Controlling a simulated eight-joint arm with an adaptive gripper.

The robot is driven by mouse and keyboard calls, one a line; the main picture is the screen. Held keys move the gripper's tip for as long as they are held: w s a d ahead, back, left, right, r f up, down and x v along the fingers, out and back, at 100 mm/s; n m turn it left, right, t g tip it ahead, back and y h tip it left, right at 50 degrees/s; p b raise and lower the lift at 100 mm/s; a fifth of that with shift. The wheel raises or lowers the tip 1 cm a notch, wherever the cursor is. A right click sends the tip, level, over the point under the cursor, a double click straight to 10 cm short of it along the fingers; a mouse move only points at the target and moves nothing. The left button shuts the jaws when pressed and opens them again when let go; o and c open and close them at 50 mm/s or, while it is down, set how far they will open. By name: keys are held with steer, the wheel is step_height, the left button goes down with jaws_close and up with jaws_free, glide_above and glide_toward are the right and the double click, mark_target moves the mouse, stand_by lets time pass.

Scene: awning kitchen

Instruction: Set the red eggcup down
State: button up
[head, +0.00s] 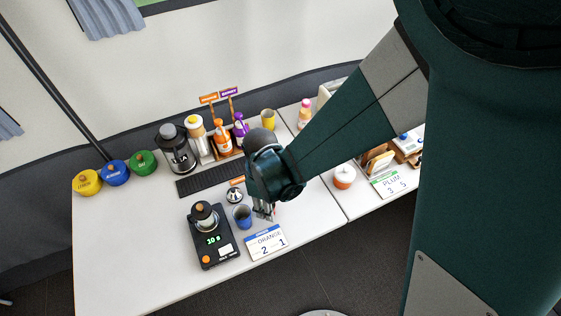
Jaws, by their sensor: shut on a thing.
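My gripper (264,212) points down over the front part of the white table (130,260), just right of a blue cup (242,217) and behind the ORANGE sign card (266,243). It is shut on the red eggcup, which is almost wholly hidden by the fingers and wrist. Only a small reddish patch shows at the fingers. I cannot tell whether the eggcup touches the table.
A black scale (218,253) bearing a jar stands left of the blue cup. A small silver-topped item (235,195) is behind the cup. A dark drip mat (207,179), bottles and a yellow cup (268,119) are further back. The table's left front is clear.

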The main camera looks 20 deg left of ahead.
steer(key=shift+f, duration=0.15)
steer(key=o, duration=0.9)
steer(key=shift+r, duration=0.2)
steer(key=shift+w+a+r+p, duration=0.1)
steer(key=shift+r+p, duration=0.3)
steer(key=shift+r, duration=1.6)
steer(key=shift+w+a+r+p, duration=0.1)
steer(key=shift+r+p, duration=0.35)
steer(key=shift+r, duration=1.5)
steer(key=shift+w+a+r+p, duration=0.1)
steer(key=shift+r+p, duration=0.3)
steer(key=shift+r, duration=1.6)
